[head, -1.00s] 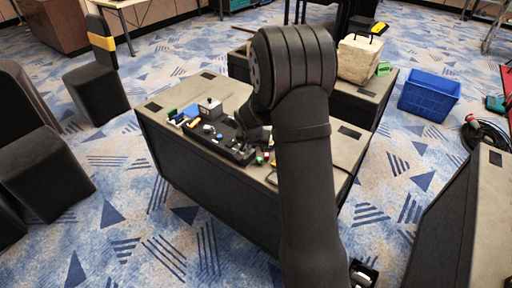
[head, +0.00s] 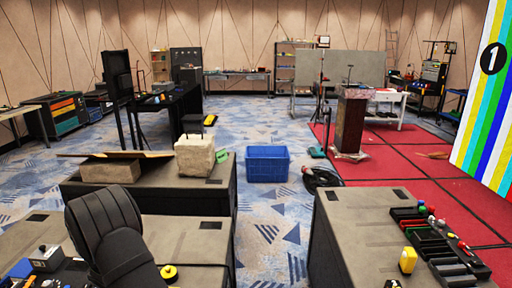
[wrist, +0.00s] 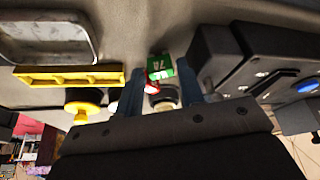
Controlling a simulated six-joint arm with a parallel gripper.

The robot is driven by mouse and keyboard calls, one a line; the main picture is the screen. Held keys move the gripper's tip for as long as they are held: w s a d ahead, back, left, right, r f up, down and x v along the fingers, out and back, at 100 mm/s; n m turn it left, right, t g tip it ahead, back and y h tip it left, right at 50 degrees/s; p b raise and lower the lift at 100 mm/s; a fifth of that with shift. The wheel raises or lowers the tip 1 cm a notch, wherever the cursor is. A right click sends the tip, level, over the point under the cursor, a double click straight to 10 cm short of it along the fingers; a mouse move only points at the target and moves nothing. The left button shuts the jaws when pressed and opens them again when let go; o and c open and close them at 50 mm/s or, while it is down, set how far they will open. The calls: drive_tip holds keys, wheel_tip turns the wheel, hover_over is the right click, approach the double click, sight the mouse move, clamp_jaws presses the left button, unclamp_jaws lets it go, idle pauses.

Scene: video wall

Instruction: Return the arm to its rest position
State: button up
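My arm (head: 108,235) is bent at the lower left of the head view, over the near grey-topped case (head: 195,240). My gripper is outside the head view. In the wrist view my gripper (wrist: 157,84) has its two bluish fingers apart. A green labelled block (wrist: 160,67), a small red-and-white piece (wrist: 151,88) and a round dark-and-pale part show between and beyond the fingers. I see nothing clamped. Whether the fingers touch any of these cannot be told.
The wrist view also shows a yellow bar (wrist: 68,76), a yellow knob (wrist: 82,112) and dark boxes (wrist: 245,60) close by. In the head view, another case (head: 370,235) with bins stands right; a blue crate (head: 267,164) sits on the carpet beyond an open aisle.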

drive_tip(key=shift+w+f, duration=0.1)
drive_tip(key=shift+f, duration=0.3)
drive_tip(key=shift+r, duration=0.15)
drive_tip(key=shift+r, duration=0.1)
